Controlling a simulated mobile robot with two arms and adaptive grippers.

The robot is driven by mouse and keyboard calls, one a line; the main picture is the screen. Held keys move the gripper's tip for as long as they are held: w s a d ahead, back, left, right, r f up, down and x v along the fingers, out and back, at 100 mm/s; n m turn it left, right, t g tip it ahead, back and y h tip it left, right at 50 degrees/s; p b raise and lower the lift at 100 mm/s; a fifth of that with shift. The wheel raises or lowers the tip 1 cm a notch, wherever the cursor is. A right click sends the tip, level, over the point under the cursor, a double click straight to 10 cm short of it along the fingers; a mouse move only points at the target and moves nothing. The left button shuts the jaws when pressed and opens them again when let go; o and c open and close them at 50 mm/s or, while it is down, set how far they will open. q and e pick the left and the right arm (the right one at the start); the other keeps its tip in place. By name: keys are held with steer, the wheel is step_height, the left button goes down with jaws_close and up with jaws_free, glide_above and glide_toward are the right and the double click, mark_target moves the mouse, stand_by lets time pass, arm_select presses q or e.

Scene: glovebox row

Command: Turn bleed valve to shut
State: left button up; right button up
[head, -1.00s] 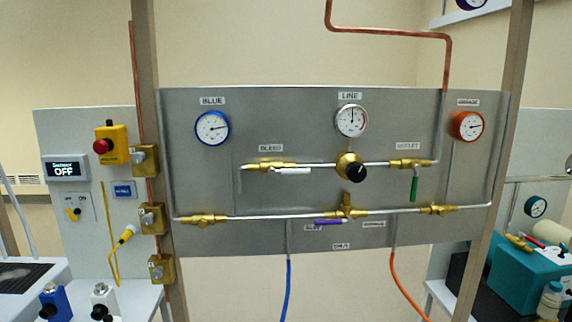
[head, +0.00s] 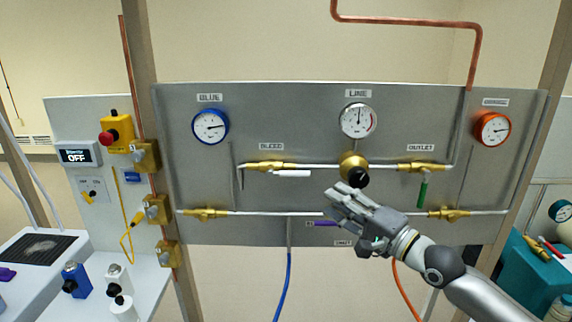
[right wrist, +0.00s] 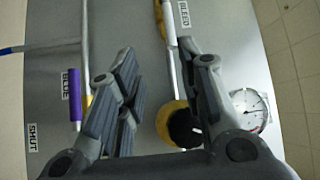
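The bleed valve (head: 270,165) is a brass body under the BLEED label on the grey panel. Its white handle (head: 293,173) lies level, pointing right along the pipe. My right gripper (head: 338,195) is in front of the panel, below and to the right of the white handle and apart from it. In the right wrist view its fingers (right wrist: 165,80) are spread with nothing held between them. The BLEED label (right wrist: 183,13) shows at the top of that view. My left gripper is not in view.
The black regulator knob (head: 358,178) is close above my right gripper. A purple handle (head: 325,223) lies just below it, partly covered by it. A green handle (head: 422,193) hangs down at the outlet valve. Blue (head: 283,285) and orange (head: 405,290) hoses hang below the panel.

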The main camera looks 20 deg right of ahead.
mark_target(299, 175)
steer(key=shift+y, duration=0.3)
steer(key=p+x, duration=0.1)
steer(key=x, duration=0.2)
steer(key=r+p+x, duration=0.1)
steer(key=x, duration=0.2)
steer(key=p+x, duration=0.1)
steer(key=x, duration=0.2)
steer(key=shift+s+a+r, duration=0.1)
steer(key=shift+a+r, duration=0.1)
steer(key=shift+a, duration=0.35)
steer(key=shift+p+x, duration=0.4)
steer(key=shift+x, duration=0.4)
steer(key=shift+f, duration=0.15)
jaws_close()
